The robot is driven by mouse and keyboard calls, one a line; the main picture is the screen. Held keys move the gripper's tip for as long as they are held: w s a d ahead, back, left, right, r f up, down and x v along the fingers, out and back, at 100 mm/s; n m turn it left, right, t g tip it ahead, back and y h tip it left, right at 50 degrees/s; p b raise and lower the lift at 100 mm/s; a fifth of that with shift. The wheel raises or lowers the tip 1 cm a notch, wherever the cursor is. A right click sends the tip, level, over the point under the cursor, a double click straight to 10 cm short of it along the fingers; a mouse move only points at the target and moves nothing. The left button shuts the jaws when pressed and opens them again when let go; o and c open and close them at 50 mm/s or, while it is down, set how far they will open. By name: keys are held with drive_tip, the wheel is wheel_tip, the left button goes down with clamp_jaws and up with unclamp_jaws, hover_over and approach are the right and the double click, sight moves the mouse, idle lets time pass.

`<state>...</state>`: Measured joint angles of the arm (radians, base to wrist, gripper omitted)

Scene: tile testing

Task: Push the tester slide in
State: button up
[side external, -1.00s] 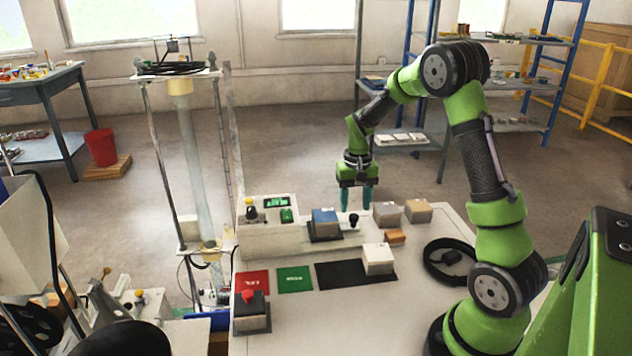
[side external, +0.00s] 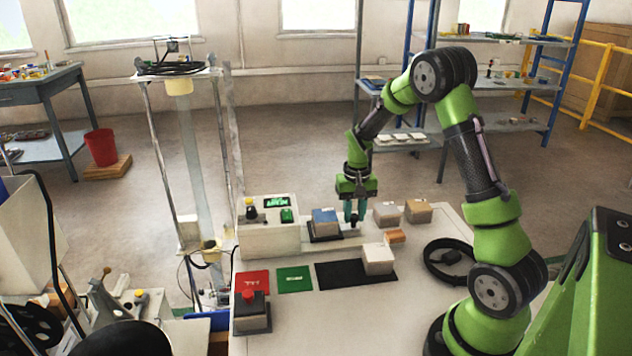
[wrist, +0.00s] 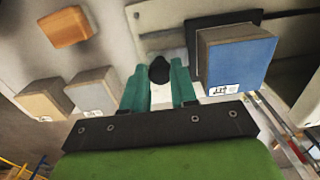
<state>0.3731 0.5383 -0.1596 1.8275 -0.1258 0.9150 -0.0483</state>
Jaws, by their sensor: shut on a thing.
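The tester is a white box (side external: 262,240) with a small green display and a green button, on the left of the worktable. Its slide extends to the right, with a dark plate (side external: 312,238) carrying a blue-topped block (side external: 325,216). A black knob (wrist: 159,70) stands at the slide's outer end. My gripper (side external: 354,220) is down at the knob with its teal fingers pointing downward. In the wrist view, the fingers (wrist: 158,84) are on either side of the knob, shut on it. The blue-topped block (wrist: 238,62) is right beside them.
Two tan-grey blocks (side external: 387,213) (side external: 418,210) and an orange block (side external: 396,236) lie right of my gripper. A white block (side external: 377,258) sits on a black mat (side external: 335,277). Red (side external: 252,282) and green (side external: 295,279) pads and a red-button box (side external: 251,312) are nearer the front left.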

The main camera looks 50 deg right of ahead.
sight(331, 214)
drive_tip(key=shift+w+a, duration=2)
drive_tip(key=shift+w, duration=0.1)
drive_tip(key=shift+w+a+r, duration=0.1)
drive_tip(key=shift+w+a, duration=2.05)
drive_tip(key=shift+a, duration=0.05)
